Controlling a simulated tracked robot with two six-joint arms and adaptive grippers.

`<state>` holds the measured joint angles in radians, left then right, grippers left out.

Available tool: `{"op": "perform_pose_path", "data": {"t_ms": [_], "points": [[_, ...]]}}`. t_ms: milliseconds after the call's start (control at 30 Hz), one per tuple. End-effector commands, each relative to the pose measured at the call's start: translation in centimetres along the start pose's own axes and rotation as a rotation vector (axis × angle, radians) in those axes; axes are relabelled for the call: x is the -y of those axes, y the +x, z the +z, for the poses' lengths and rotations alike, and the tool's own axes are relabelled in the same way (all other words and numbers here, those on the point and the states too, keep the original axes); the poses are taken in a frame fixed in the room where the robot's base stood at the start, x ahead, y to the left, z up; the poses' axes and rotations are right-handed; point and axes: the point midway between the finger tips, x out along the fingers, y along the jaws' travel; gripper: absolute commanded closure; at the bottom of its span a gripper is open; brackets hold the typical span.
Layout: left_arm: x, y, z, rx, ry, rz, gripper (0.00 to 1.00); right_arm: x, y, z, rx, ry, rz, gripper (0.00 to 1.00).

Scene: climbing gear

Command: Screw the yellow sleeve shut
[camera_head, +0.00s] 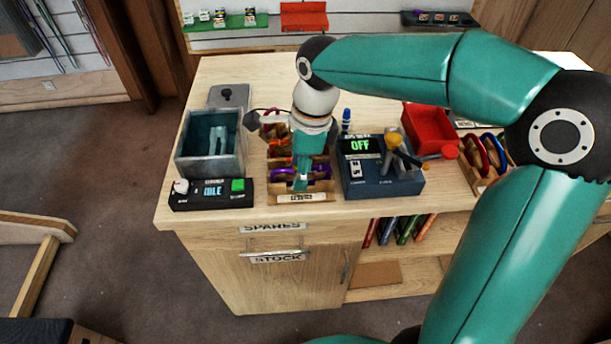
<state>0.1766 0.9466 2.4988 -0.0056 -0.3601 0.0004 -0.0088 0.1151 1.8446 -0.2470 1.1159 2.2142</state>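My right arm comes in from the right, and its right gripper (302,182) points down over the spares tray (303,198) on the bench. Its fingertips are at the purple carabiner (318,174) in the front of the tray. The gripper hides part of the tray, and I cannot tell whether it is open or grips anything. I cannot make out a yellow sleeve on any carabiner. A yellow part (393,139) shows on top of the blue-grey device (383,185) that reads OFF. My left gripper is not in view.
A grey tank (182,160) stands left, behind a control box (212,203) reading IDLE. A red bin (428,122) and a carabiner tray (478,181) are to the right. A blue bottle (346,121) stands behind the device. The rear bench is largely clear.

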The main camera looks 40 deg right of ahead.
Motion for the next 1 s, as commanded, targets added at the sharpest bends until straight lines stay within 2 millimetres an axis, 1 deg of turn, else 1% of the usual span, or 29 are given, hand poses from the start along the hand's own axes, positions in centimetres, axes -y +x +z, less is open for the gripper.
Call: {"op": "perform_pose_path", "data": {"t_ms": [33,500,1000], "points": [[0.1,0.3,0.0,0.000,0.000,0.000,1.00,-0.1,0.4,-0.1,-0.001,0.000,0.003,0.54],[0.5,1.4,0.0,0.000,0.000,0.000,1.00,0.0,2.0,-0.3,-0.001,0.000,0.002,0.54],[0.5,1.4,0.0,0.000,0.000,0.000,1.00,0.1,2.0,-0.3,-0.001,0.000,0.002,0.54]]}}
